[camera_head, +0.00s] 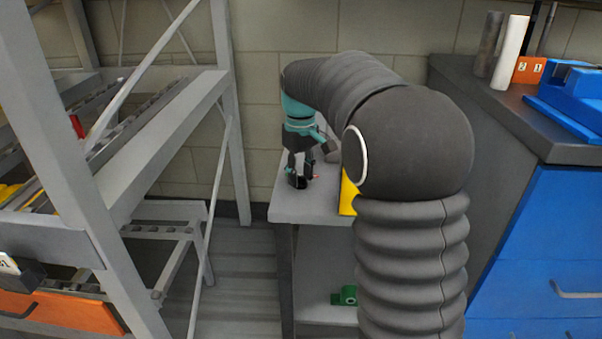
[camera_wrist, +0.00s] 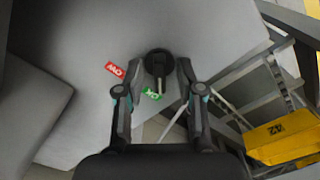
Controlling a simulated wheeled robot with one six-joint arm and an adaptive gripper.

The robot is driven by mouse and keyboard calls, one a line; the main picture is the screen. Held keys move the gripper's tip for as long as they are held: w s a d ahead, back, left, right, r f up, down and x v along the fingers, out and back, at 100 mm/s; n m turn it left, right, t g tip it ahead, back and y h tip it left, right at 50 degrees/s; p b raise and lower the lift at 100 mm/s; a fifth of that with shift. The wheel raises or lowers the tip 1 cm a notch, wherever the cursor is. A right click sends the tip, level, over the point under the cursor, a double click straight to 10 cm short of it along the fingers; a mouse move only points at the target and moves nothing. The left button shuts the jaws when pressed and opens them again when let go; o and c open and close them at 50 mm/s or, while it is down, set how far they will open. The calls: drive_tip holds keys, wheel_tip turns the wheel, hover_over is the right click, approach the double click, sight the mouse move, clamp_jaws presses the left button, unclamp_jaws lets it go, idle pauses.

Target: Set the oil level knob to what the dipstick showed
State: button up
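The black round knob (camera_wrist: 158,62) with a bar-like handle shows in the wrist view, just ahead of my gripper (camera_wrist: 157,72). The fingers stand apart, one on each side of the knob, with a gap visible; I cannot tell whether either touches it. A red label (camera_wrist: 115,69) lies left of the knob and a green label (camera_wrist: 152,94) lies just below it. The red one seems to read LOW; the green one is too small to read surely. In the head view my gripper (camera_head: 300,170) points down over the grey stand's top. I cannot make out a dipstick.
The grey stand (camera_head: 310,209) has a yellow item (camera_head: 347,194) on top and a green part (camera_head: 346,295) on its lower shelf. A metal rack (camera_head: 165,130) stands left, a blue-drawered bench (camera_head: 550,230) right. A yellow bin (camera_wrist: 285,138) shows in the wrist view.

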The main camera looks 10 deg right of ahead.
sight(301, 175)
wheel_tip(301, 175, up, 12)
idle(0.6)
